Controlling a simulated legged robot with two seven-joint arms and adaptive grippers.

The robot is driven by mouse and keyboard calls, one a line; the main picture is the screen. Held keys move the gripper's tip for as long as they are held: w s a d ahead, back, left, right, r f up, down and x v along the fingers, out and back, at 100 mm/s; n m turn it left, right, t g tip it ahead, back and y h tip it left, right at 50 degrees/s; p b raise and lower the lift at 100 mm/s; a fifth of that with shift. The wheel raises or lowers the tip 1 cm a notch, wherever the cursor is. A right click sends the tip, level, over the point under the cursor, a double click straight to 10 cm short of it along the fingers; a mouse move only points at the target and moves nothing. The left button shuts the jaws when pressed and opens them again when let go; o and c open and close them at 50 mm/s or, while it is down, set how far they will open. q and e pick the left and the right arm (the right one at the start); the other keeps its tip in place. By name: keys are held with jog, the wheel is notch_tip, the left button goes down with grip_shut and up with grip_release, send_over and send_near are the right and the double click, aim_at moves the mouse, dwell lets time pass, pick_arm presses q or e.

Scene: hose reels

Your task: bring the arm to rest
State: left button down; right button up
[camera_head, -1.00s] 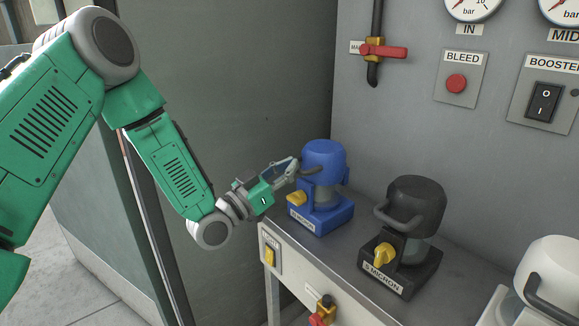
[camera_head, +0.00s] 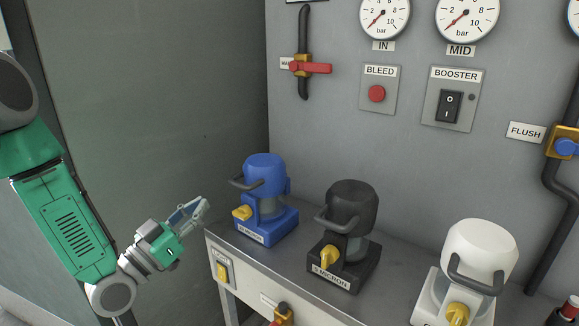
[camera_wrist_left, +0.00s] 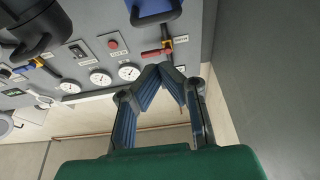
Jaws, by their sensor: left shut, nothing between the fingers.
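My left arm comes in from the left in the head view. Its gripper (camera_head: 203,204) is shut and empty, to the left of the blue filter housing (camera_head: 265,178), with a gap between them. In the left wrist view the gripper's fingertips (camera_wrist_left: 163,72) come together with nothing between them. The blue housing stands upright on the bench with its grey handle toward the left and a yellow knob low on its front. Part of it shows at the top of the left wrist view (camera_wrist_left: 152,10). My right gripper is not in view.
A black filter housing (camera_head: 350,205) and a white one (camera_head: 478,250) stand further right on the grey bench (camera_head: 300,262). A panel with gauges (camera_head: 384,17), a red-handled valve (camera_head: 308,67) and a booster switch (camera_head: 449,106) rises behind. Free room lies left of the bench.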

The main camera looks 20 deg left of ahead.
pick_arm(q)
jog(key=s+d+f+n+g+y, duration=0.1)
jog(key=s+d+f+g, duration=0.15)
jog(key=f, duration=0.45)
jog(key=s+d+f+g+y, duration=0.1)
jog(key=s+d+f+g, duration=0.2)
jog(key=f, duration=0.4)
jog(key=s+d+f+n+g+y, duration=0.1)
jog(key=s+d+f+g, duration=0.15)
jog(key=f+g, duration=0.4)
jog(key=s+f+g+y, duration=0.1)
jog(key=s+f+g, duration=0.1)
jog(key=s, duration=0.5)
jog(key=s+a+f+n+g+y, duration=0.1)
jog(key=s+f+g, duration=0.2)
jog(key=s+f, duration=0.2)
jog(key=s+f+g+y, duration=0.2)
jog(key=s+f, duration=0.2)
jog(key=s, duration=0.5)
jog(key=shift+s+a+f+g, duration=0.15)
jog(key=shift+s+a+g, duration=0.15)
jog(key=shift+s+g, duration=0.1)
jog(key=shift+w+d, duration=0.1)
jog(key=shift+w, duration=0.05)
